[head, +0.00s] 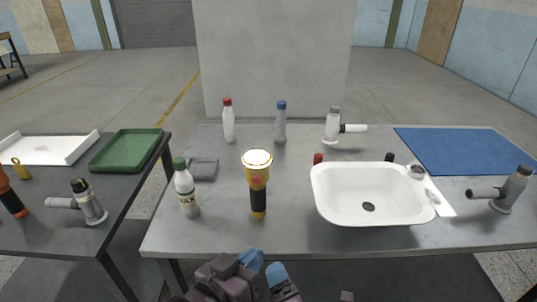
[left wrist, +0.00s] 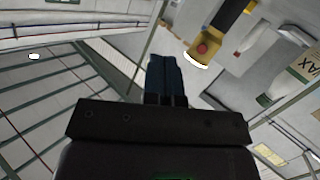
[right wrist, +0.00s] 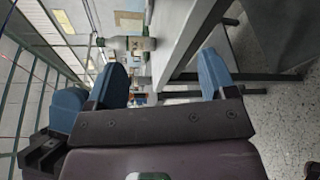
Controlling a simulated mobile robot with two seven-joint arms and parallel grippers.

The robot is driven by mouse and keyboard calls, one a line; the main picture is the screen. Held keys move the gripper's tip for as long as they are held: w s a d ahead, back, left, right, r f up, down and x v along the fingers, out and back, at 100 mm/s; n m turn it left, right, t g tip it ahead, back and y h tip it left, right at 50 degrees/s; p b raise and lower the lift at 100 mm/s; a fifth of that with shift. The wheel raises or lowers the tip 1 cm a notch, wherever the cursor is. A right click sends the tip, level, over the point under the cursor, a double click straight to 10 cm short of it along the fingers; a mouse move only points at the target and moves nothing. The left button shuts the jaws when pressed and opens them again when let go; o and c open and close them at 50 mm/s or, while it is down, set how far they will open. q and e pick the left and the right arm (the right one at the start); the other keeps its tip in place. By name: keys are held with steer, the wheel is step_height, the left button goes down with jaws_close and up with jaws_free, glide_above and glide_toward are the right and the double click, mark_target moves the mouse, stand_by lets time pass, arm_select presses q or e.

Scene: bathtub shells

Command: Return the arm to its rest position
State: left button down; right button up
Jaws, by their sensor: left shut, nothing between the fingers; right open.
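My left gripper (head: 250,259) is at the bottom of the head view, in front of the near table edge, close to my right gripper. Its blue fingers are shut together and empty in the left wrist view (left wrist: 167,80). My right gripper (head: 278,275) is a little lower and to the right, partly cut off by the frame. In the right wrist view its blue fingers (right wrist: 163,78) stand apart with nothing between them. Another blue and dark part (right wrist: 68,110) beside them looks like my left gripper.
The grey table (head: 285,240) holds a yellow flashlight (head: 258,180), a green-capped bottle (head: 186,190), a white basin (head: 330,205), a blue mat (head: 465,150), and several bottles and faucets. A side table at left holds a green tray (head: 128,150) and a white tray (head: 50,150).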

arm_select(q)
steer(key=s+a+f+n+y, duration=0.2)
steer(key=a+f+y, duration=0.4)
steer(key=a+f, duration=0.85)
arm_select(e)
steer(key=s+d+f+m+g+h, duration=0.15)
steer(key=d+f+m, duration=0.25)
steer(key=d+m, duration=0.45)
steer(key=s+d+f+m+g+h, duration=0.1)
steer(key=s+d+f+m, duration=0.15)
steer(key=d+m, duration=0.6)
arm_select(q)
steer(key=s+a+f+n+g+y, duration=0.1)
steer(key=s+a+f+g+y, duration=0.1)
steer(key=s+a+f, duration=0.6)
steer(key=s+a+y, duration=0.1)
steer(key=s, duration=0.2)
steer(key=shift+s+a, duration=0.3)
steer(key=shift+a, duration=0.1)
arm_select(e)
steer(key=s+d+f+m+g+h, duration=0.2)
steer(key=s+d+f+m, duration=0.4)
steer(key=s, duration=0.4)
steer(key=shift+d+f+m, duration=0.15)
steer(key=shift+d+m, duration=0.35)
steer(key=shift+d, duration=0.15)
